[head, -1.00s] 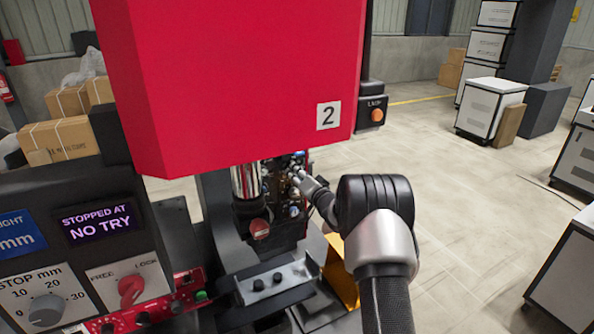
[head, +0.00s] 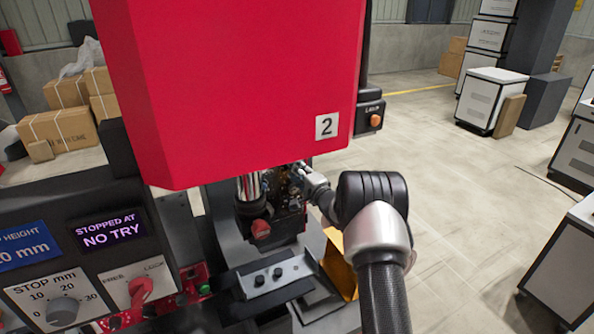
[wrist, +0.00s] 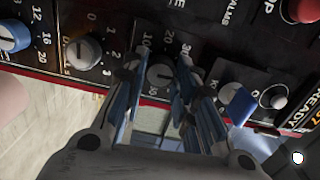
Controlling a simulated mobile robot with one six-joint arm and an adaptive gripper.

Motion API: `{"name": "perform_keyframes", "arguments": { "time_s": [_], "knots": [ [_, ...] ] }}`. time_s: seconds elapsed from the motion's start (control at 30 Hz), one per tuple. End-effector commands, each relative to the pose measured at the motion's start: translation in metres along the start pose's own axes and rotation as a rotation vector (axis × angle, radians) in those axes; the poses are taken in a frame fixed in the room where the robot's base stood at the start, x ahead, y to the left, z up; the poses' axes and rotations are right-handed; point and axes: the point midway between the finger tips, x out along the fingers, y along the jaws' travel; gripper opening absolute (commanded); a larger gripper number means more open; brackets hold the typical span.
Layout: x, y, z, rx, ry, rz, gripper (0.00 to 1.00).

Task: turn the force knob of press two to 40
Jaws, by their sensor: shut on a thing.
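Press two (head: 230,90) is the big red machine with the "2" plate, and it fills the middle of the head view. My gripper (head: 303,172) reaches in under its red head from the right; its fingertips are small and cluttered there. In the wrist view, my gripper (wrist: 158,78) has its two fingers around a round grey knob (wrist: 160,75) on a dark panel (wrist: 120,22). Numerals 10, 20 and 30 show around this knob. Its name label and exact pointer setting cannot be read, partly hidden by the fingers.
A red button (wrist: 303,9) is at the upper right. A console (head: 75,240) stands lower left; open floor lies right.

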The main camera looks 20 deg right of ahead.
Motion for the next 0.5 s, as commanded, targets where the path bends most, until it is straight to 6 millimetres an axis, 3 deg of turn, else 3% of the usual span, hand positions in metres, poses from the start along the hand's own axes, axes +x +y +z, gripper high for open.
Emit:
{"name": "perform_keyframes", "arguments": {
  "time_s": [0.5],
  "knots": [
    [0.0, -0.0003, -0.0005, 0.031, 0.0, -0.002, 0.03]
  ]
}}
